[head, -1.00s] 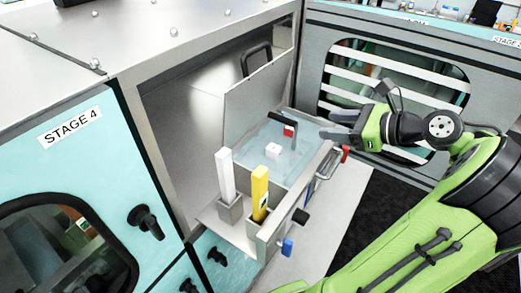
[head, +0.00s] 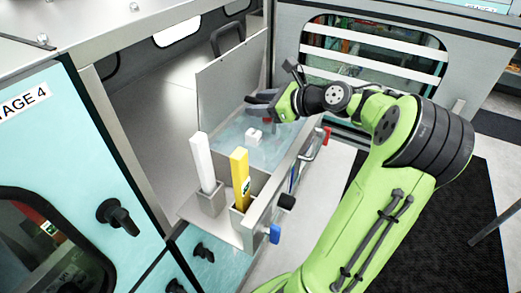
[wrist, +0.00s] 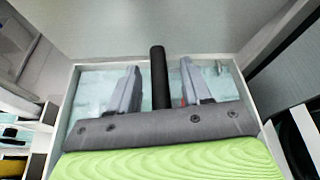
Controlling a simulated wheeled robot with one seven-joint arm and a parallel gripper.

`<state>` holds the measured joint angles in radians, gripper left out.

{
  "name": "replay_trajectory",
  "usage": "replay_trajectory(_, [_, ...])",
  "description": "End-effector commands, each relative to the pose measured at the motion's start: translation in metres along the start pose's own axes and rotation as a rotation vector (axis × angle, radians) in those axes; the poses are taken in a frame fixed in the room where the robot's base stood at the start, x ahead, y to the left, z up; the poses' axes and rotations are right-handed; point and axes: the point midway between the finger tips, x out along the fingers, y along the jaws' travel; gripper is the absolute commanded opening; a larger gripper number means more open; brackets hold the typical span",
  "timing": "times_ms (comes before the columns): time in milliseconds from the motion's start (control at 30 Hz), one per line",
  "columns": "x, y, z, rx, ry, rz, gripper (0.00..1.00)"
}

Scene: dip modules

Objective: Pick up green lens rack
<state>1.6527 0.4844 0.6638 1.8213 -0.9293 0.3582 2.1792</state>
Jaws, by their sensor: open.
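No rack that is plainly green shows in either view. In the wrist view, a black upright bar (wrist: 158,78) stands between the two grey fingers of my open gripper (wrist: 160,66). A small red patch shows beside the right finger. In the head view my gripper (head: 258,104) is over the far part of the water-filled tray (head: 238,156). A dark and red piece (head: 267,115) shows just under the fingers, largely hidden by them. I cannot tell whether the fingers touch the bar.
A white cube (head: 254,136) is in the tray. A white block (head: 203,163) and a yellow block (head: 240,178) stand in metal holders at its near end. An upright metal panel (head: 228,88) rises along the tray's left side. Red, black and blue knobs line the right side.

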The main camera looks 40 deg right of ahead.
Motion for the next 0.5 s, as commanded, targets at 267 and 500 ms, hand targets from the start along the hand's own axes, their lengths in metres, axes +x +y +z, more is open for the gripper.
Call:
replay_trajectory(267, [0.0014, -0.0006, 0.0005, 0.0, 0.0, -0.002, 0.39])
replay_trajectory(500, [0.0012, -0.0005, 0.0005, 0.0, 0.0, -0.001, 0.03])
